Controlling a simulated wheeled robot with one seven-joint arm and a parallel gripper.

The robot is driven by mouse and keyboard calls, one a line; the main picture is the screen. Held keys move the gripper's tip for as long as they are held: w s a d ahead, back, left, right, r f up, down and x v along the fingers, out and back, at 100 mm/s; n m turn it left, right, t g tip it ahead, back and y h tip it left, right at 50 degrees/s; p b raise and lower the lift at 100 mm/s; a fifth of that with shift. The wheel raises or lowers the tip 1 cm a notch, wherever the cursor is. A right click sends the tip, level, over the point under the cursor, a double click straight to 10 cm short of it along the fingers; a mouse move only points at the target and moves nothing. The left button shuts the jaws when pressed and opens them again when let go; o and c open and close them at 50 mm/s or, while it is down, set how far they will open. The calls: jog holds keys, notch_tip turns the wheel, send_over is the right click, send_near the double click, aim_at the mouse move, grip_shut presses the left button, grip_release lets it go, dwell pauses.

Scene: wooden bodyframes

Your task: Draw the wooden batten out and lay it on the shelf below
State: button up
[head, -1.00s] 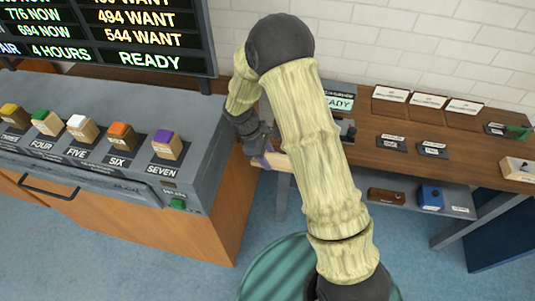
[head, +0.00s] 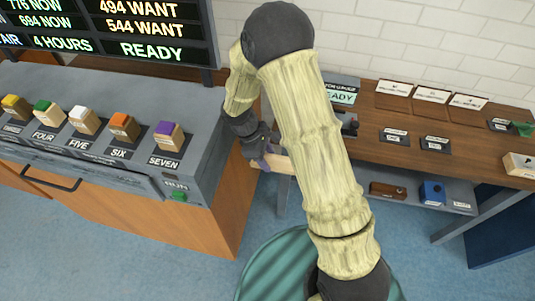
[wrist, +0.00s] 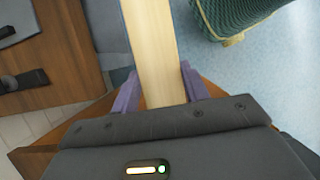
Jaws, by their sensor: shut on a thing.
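The wooden batten (wrist: 150,50) is a pale, straight, flat-sided strip. In the wrist view it runs from between my jaws to the top edge. My gripper (wrist: 160,92) has purple fingers, one on each side of the batten, and is shut on it. In the head view my gripper (head: 266,158) is beside the right end of the grey console, and a short piece of the batten (head: 279,163) shows to its right. My arm hides the rest there. A grey lower shelf (head: 411,194) sits under the brown table at right.
The grey console (head: 110,182) with several coloured blocks stands at left. The brown table (head: 460,130) holds cards and small items. A brown block (head: 387,190) and a blue box (head: 433,192) occupy the shelf. A green ribbed round thing (head: 270,262) is on the floor at front.

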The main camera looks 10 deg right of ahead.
jog(key=shift+s+a, duration=0.25)
jog(key=shift+s, duration=0.5)
jog(key=shift+s+a, duration=0.2)
jog(key=shift+s, duration=0.5)
jog(key=shift+s+a, duration=0.25)
jog(key=shift+s, duration=0.5)
jog(key=shift+s, duration=0.1)
notch_tip(320, 180, up, 7)
jog(key=p, duration=0.5)
jog(key=shift+p, duration=0.4)
